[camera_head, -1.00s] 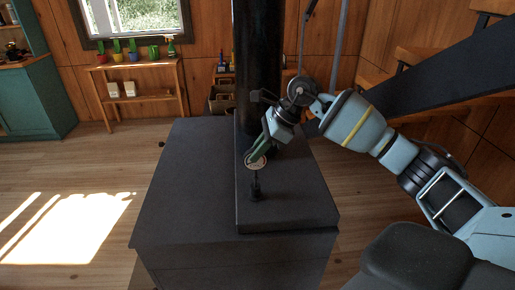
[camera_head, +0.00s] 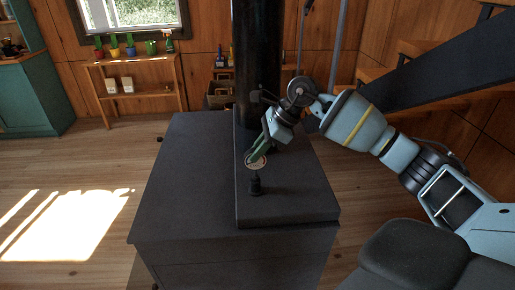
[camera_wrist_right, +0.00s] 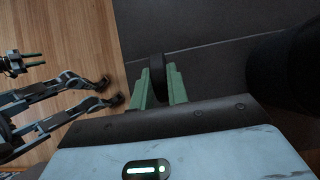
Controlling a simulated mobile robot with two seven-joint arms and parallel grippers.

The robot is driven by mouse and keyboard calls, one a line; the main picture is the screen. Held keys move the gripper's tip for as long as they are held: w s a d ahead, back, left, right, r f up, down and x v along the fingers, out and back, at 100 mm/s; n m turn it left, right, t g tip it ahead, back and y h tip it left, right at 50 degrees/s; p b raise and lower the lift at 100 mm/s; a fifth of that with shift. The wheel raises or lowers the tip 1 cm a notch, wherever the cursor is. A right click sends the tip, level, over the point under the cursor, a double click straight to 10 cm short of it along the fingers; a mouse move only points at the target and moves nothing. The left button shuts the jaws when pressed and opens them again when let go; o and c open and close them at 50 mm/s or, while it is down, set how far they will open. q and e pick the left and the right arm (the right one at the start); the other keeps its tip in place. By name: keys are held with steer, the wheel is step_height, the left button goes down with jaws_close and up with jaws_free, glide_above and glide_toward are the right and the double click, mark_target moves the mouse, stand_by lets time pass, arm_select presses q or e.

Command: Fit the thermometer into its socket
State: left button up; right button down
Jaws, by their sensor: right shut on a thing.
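The thermometer (camera_head: 257,162) has a round pale dial with a dark rim, held over the black stove top. My right gripper (camera_head: 258,152) is shut on the dial from above and behind. In the right wrist view the dial shows edge-on as a dark disc (camera_wrist_right: 158,70) between the green fingers. The socket (camera_head: 255,186) is a small black upright fitting on the raised stove plate, just below the dial. Little or no stem shows between them; I cannot tell how deep it sits.
The stove's black flue pipe (camera_head: 257,70) rises close behind my right gripper. The stove top's left side (camera_head: 190,175) is clear. A wooden shelf (camera_head: 135,95) with pots stands by the far wall, and stairs (camera_head: 430,70) rise at the right.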

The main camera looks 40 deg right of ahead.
steer(key=shift+f, duration=0.45)
steer(key=c, duration=1.3)
jaws_free()
steer(key=v, duration=0.8)
steer(key=shift+b, duration=0.4)
